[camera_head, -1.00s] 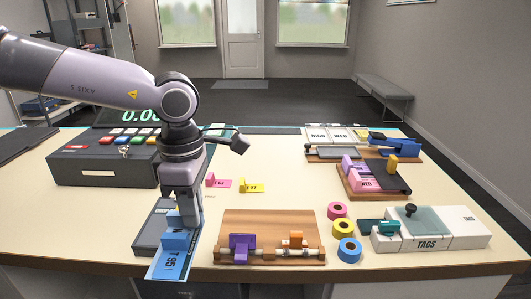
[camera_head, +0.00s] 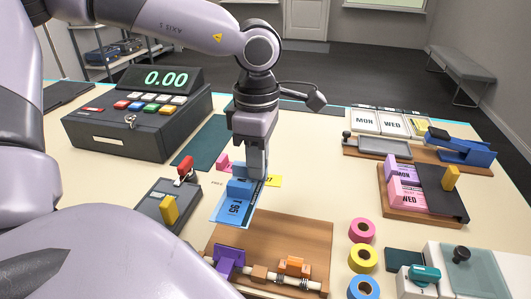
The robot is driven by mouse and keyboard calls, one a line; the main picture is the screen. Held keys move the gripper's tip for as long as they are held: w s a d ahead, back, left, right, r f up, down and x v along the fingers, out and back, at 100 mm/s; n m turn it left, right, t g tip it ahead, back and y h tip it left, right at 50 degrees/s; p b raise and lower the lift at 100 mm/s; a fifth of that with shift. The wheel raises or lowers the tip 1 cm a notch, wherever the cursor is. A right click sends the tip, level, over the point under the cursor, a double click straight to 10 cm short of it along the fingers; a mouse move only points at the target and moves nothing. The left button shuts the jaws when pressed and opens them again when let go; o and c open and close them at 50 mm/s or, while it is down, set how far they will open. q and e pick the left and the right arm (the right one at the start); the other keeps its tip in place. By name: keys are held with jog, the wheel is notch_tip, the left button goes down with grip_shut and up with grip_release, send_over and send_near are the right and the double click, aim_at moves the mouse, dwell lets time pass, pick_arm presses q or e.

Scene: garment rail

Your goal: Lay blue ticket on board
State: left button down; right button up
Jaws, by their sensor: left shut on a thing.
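The blue ticket (camera_head: 232,208) has dark print and a raised blue block (camera_head: 239,188) at its upper end. My left gripper (camera_head: 252,175) is shut on it by that end and points down. The ticket hangs near the far left corner of the wooden board (camera_head: 275,235); its height above the table is hard to tell. The board's middle is bare. A rod along its near edge carries a purple clip (camera_head: 228,262) and an orange clip (camera_head: 294,266). My right gripper is not in view.
A dark device with a yellow block (camera_head: 169,209) and red lever stands left of the ticket. A yellow ticket (camera_head: 273,181) and a pink one (camera_head: 223,162) lie behind. Tape rolls (camera_head: 362,230) line the board's right. A cash register (camera_head: 140,120) stands at back left.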

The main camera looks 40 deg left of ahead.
pick_arm(q)
jog(key=shift+s+f+b, duration=0.1)
jog(key=shift+f+b, duration=0.45)
jog(key=shift+f, duration=0.3)
notch_tip(320, 180, down, 4)
jog(key=shift+f+b, duration=0.1)
jog(key=shift+b, duration=1.1)
notch_tip(320, 180, down, 2)
jog(key=shift+f+b, duration=0.1)
jog(key=shift+b, duration=1.1)
jog(key=shift+f, duration=0.1)
jog(key=shift+d+b, duration=0.15)
jog(key=shift+b, duration=0.35)
jog(key=shift+f+b, duration=0.25)
jog(key=shift+b, duration=0.55)
jog(key=c, duration=0.5)
grip_release()
